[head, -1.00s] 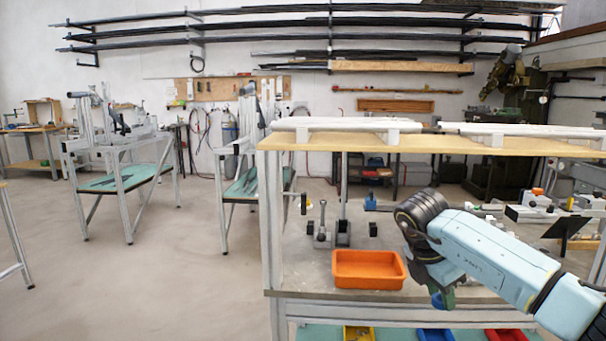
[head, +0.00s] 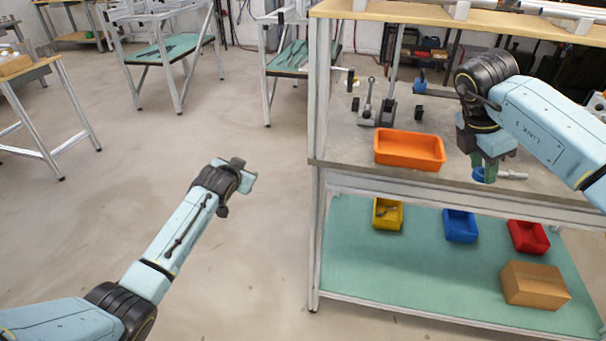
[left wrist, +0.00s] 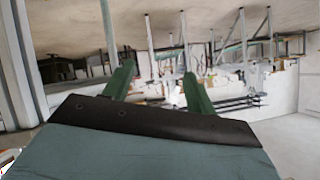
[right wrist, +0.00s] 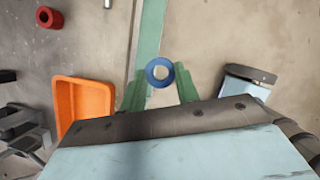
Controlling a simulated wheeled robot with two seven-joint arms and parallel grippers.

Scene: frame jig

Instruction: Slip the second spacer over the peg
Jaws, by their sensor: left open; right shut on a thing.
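A blue ring-shaped spacer (right wrist: 160,72) is between the green fingertips of my right gripper (right wrist: 160,88), which is shut on it. In the head view my right gripper (head: 484,160) points down over the front of the bench, right of the orange bin, with the blue spacer (head: 479,175) at its tip. A red ring (right wrist: 49,17) lies on the bench in the right wrist view. My left gripper (head: 240,172) is open and empty over the floor, left of the bench; its fingers show apart in the left wrist view (left wrist: 157,85). I cannot make out the peg for certain.
The orange bin (head: 409,165) stands near the bench's front edge. A pale short rod (head: 512,175) lies right of my right gripper. Dark fixtures (head: 366,115) stand behind the bin. Yellow, blue and red bins and a cardboard box (head: 535,298) sit on the lower shelf.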

